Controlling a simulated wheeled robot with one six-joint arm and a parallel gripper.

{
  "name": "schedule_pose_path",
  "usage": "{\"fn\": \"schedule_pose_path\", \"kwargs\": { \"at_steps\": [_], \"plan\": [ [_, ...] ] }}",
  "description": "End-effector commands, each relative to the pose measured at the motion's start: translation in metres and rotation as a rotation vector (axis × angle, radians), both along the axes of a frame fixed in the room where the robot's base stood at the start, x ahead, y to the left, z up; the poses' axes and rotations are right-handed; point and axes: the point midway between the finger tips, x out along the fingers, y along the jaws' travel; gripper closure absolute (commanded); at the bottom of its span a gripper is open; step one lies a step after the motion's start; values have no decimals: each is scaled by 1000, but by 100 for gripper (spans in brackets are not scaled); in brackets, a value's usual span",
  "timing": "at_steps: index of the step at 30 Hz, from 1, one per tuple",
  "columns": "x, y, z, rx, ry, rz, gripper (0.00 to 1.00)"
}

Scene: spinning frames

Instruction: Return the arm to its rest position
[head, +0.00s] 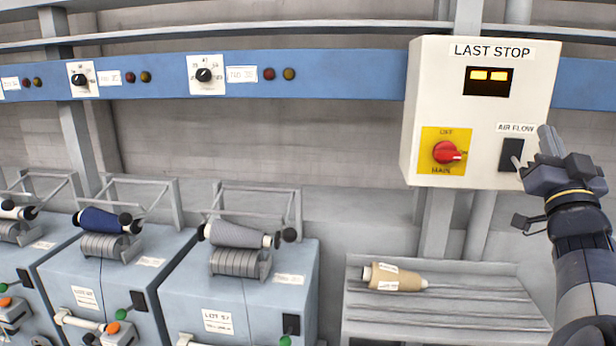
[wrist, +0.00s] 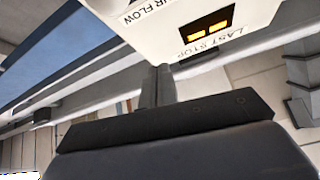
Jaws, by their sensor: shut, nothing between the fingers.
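My gripper (head: 546,135) is at the right of the head view, in front of the right edge of the white control box (head: 420,110). Its fingers are shut with nothing between them. In the wrist view the shut fingers (wrist: 157,80) point at the same box (wrist: 262,15), which appears upside down with its lit display. Beside the fingertips in the head view is the dark air flow switch (head: 511,154). I cannot tell whether the fingers touch the box. My arm comes up from the lower right corner.
The box also carries a red rotary knob (head: 446,152) on a yellow plate. Below it a grey rack (head: 440,315) holds a tan cone (head: 395,278). Blue spinning units (head: 240,290) with yarn cones stand at the left. A blue rail (head: 330,76) runs along the wall.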

Motion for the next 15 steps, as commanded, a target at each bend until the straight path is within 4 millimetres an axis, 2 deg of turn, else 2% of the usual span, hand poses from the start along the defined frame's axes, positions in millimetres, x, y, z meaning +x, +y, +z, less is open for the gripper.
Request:
{"fn": "schedule_pose_path", "kwargs": {
  "at_steps": [2, 6, 15],
  "plan": [
    [-13, 1, 6, -7, -6, -5, 100],
    [-29, 6, -8, -2, -3, -3, 100],
    [-44, 11, -18, -3, -4, -1, 100]
  ]
}}
